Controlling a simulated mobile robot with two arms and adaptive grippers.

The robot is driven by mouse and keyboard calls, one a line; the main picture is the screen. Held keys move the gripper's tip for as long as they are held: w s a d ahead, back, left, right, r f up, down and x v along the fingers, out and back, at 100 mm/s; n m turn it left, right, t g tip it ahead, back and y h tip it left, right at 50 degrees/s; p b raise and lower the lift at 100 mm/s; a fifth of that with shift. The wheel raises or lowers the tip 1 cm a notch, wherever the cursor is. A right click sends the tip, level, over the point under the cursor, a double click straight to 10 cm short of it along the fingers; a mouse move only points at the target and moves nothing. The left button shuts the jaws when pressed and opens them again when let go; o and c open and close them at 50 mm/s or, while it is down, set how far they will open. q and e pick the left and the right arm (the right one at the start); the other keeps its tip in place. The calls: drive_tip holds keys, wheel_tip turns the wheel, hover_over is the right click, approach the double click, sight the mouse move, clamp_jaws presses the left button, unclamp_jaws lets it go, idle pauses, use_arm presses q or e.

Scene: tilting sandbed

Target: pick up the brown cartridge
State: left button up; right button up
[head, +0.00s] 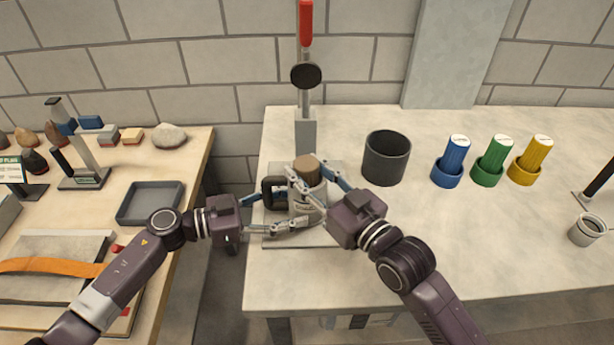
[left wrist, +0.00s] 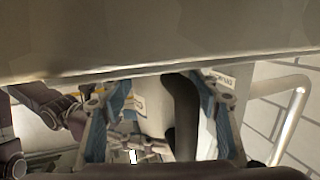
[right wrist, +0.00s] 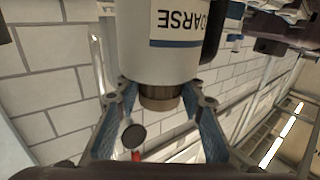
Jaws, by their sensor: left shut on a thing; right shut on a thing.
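The brown cartridge (head: 307,166) stands upright in the top of a pale grey body (head: 305,203) with a black handle (head: 268,190) on its left. My right gripper (head: 311,172) is shut on the brown cartridge from the right. My left gripper (head: 282,209) comes in from the left and is shut on the black handle, which shows between its fingers in the left wrist view (left wrist: 184,115). The fingers hide part of the body.
The body stands on a grey plate (head: 275,240) with an upright red-handled post (head: 306,130) behind. A dark cup (head: 386,158) stands to the right. Blue (head: 452,157), green (head: 494,157) and yellow (head: 534,157) cartridges stand in matching holders. A left-hand table carries a grey tray (head: 151,202).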

use_arm(q)
drive_tip(key=shift+w+a, duration=0.2)
drive_tip(key=shift+w, duration=0.1)
use_arm(e)
wheel_tip(320, 180, up, 18)
